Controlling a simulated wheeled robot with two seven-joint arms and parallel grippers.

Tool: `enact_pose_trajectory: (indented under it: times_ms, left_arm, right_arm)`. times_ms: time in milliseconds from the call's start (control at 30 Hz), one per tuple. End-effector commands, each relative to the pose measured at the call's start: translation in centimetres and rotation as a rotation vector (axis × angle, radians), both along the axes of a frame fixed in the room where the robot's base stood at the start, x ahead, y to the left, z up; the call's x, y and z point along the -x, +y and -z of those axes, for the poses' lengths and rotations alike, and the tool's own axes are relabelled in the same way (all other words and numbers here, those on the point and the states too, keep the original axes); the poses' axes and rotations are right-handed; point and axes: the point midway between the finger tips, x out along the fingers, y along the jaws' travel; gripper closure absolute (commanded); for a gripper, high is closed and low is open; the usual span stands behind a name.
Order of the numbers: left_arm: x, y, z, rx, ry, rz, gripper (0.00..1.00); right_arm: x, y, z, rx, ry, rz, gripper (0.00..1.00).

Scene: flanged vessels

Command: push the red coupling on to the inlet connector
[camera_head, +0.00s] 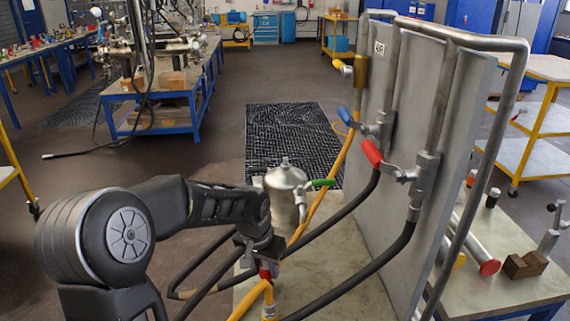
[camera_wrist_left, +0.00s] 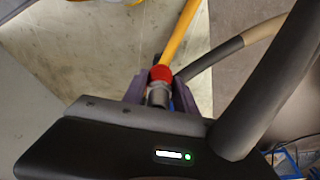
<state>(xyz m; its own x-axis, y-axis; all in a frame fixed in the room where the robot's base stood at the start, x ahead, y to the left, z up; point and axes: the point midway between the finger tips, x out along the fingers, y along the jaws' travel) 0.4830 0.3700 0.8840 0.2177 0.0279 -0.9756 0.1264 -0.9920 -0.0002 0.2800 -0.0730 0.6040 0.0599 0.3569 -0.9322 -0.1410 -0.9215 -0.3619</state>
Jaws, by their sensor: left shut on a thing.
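My left gripper (camera_head: 267,262) is shut on the red coupling (camera_head: 265,273), low in front of the steel vessel in the head view. In the left wrist view the red coupling (camera_wrist_left: 162,73) sits between the two fingers of my left gripper (camera_wrist_left: 158,90). A yellow hose (camera_wrist_left: 178,38) runs from it. A grey metal fitting (camera_wrist_left: 157,94) shows against the coupling on the wrist side. Whether this is the inlet connector, and how far the coupling sits on it, I cannot tell. My right gripper is not in view.
A steel vessel (camera_head: 286,192) with a green-handled valve (camera_head: 321,183) stands behind my left gripper. Right of it is a grey panel (camera_head: 425,150) with pipes, a red lever (camera_head: 371,153) and a blue lever (camera_head: 345,116). Black hoses (camera_head: 335,216) cross near my gripper.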

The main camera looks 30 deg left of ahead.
Motion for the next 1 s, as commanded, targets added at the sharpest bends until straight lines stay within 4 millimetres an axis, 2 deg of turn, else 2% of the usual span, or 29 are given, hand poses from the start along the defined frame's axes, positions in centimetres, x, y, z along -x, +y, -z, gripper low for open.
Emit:
enact_pose_trajectory:
  times_ms: [333,833,1000]
  left_arm:
    - [0.0,0.0,-2.1,0.000,0.000,0.000,1.00]
    - [0.0,0.0,-2.5,0.000,-0.001,0.000,1.00]
    - [0.0,0.0,-4.6,0.000,-0.001,0.000,1.00]
  right_arm:
    - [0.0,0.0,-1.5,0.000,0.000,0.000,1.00]
    - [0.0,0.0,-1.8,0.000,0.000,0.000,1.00]
    - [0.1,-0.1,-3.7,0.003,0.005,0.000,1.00]
